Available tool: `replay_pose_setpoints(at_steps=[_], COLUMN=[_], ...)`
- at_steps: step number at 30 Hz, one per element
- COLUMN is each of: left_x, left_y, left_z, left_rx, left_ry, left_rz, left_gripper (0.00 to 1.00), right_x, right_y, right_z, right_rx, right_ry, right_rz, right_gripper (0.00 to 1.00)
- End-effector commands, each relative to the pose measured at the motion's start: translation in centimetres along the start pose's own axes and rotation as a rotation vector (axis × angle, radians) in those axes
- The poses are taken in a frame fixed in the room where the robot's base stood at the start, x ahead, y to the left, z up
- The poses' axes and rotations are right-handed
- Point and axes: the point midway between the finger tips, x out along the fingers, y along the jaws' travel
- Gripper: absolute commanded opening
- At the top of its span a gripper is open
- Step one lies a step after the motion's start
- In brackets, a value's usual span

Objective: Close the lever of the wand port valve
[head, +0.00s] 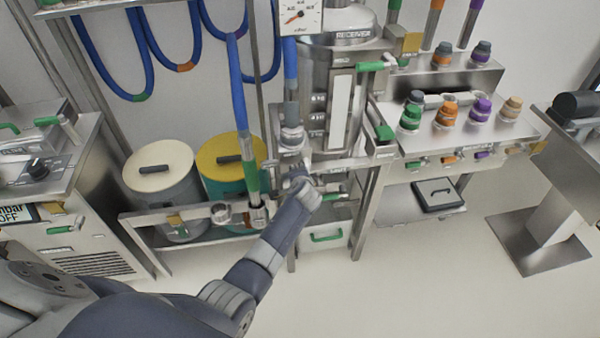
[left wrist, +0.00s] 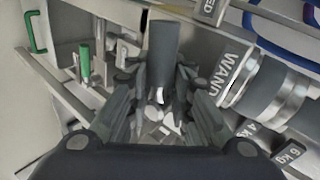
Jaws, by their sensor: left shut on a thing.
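In the left wrist view, a dark grey lever (left wrist: 163,42) stands up between the fingers of my left gripper (left wrist: 160,98), which is shut on it. The port pipe (left wrist: 268,92) with its WAND label (left wrist: 228,72) is just to the right of the fingers. In the head view, my left arm reaches up from the lower left to the front of the receiver (head: 352,28), and my left gripper (head: 298,181) is at the fittings below the blue hose's steel connector (head: 292,138). The lever is hidden there by the gripper and wrist. My right gripper is out of view.
A green-handled lever (left wrist: 84,62) stands left of the fingers in the left wrist view. A cream-lidded bin (head: 160,178) and a yellow-lidded bin (head: 225,158) stand left of the receiver. A steel bench with coloured knobs (head: 447,112) is on the right. The front floor is clear.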

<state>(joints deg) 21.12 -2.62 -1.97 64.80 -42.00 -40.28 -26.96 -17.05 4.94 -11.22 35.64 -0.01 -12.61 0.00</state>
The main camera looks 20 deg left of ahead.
Motion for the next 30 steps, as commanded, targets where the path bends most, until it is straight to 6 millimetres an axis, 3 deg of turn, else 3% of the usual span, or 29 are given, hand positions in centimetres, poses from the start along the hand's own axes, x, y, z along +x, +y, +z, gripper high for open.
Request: replay_pose_setpoints(at_steps=[12,28,29,30], left_x=[-0.3,-0.3,-0.3,-0.3], left_y=[-0.2,-0.2,-0.2,-0.2], left_z=[0.0,0.0,0.0,0.0], left_rx=[0.153,0.174,0.175,0.174], left_ry=[-0.103,-0.115,-0.115,-0.115], left_rz=[0.004,0.003,0.003,0.003], left_gripper=[0.00,0.00,0.21,0.30], right_x=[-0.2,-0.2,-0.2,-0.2], right_y=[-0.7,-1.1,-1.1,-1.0], right_z=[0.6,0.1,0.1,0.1], right_rx=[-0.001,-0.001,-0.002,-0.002], right_ry=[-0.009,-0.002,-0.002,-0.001], right_rz=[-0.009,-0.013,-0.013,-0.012], right_gripper=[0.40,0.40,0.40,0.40])
